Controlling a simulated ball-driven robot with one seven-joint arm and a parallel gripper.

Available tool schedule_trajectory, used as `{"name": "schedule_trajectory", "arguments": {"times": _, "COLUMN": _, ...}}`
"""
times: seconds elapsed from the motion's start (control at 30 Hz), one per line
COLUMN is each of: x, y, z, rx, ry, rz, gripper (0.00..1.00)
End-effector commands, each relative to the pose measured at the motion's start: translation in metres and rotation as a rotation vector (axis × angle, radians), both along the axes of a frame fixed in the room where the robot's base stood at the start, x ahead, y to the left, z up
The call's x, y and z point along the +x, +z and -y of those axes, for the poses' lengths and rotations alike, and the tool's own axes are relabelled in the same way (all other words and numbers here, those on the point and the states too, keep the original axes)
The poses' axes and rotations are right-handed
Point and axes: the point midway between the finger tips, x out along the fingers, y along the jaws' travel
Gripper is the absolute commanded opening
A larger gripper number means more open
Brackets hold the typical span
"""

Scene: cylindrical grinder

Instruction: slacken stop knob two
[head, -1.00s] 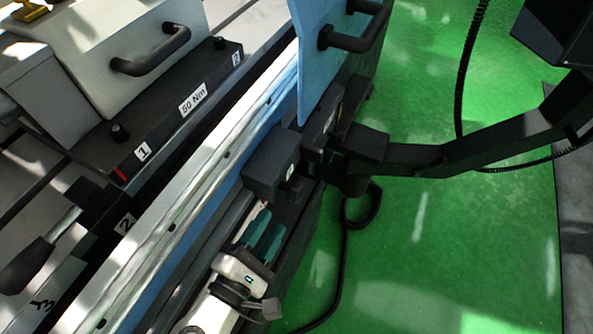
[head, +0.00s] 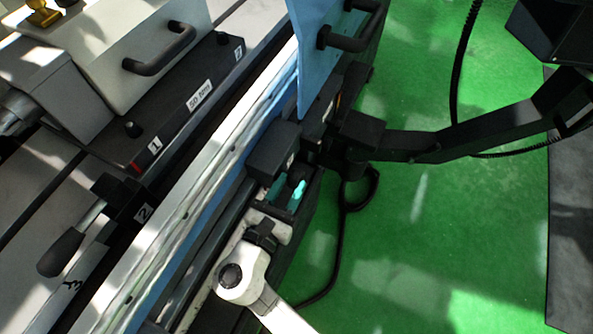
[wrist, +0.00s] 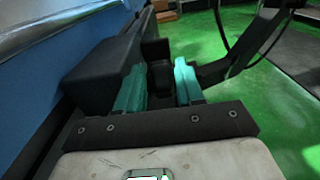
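My gripper (head: 286,188) has two teal fingers. In the wrist view (wrist: 158,82) they stand apart, with a dark round knob (wrist: 160,74) in line between them and gaps visible on both sides. In the head view a dark knob (head: 297,172) shows at the fingertips, partly hidden. It sits beside a black stop block (head: 273,148) on the machine's front rail; the block also shows in the wrist view (wrist: 103,76). A small pale label on the block is too small to read. I cannot tell whether the fingers touch the knob.
A black jointed bracket (head: 440,147) reaches right from the rail, and a blue panel with a black handle (head: 350,40) stands above.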

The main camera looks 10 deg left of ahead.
Motion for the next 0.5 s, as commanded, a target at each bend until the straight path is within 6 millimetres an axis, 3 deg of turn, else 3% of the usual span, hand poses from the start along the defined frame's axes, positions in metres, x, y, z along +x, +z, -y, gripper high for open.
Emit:
{"name": "schedule_trajectory", "arguments": {"times": 0.2, "x": 0.028, "y": 0.000, "z": 0.010, "rx": 0.001, "ry": -0.001, "rz": 0.000, "gripper": 0.37}}
{"name": "schedule_trajectory", "arguments": {"times": 0.5, "x": 0.036, "y": 0.000, "z": 0.014, "rx": 0.001, "ry": 0.000, "rz": -0.001, "gripper": 0.37}}
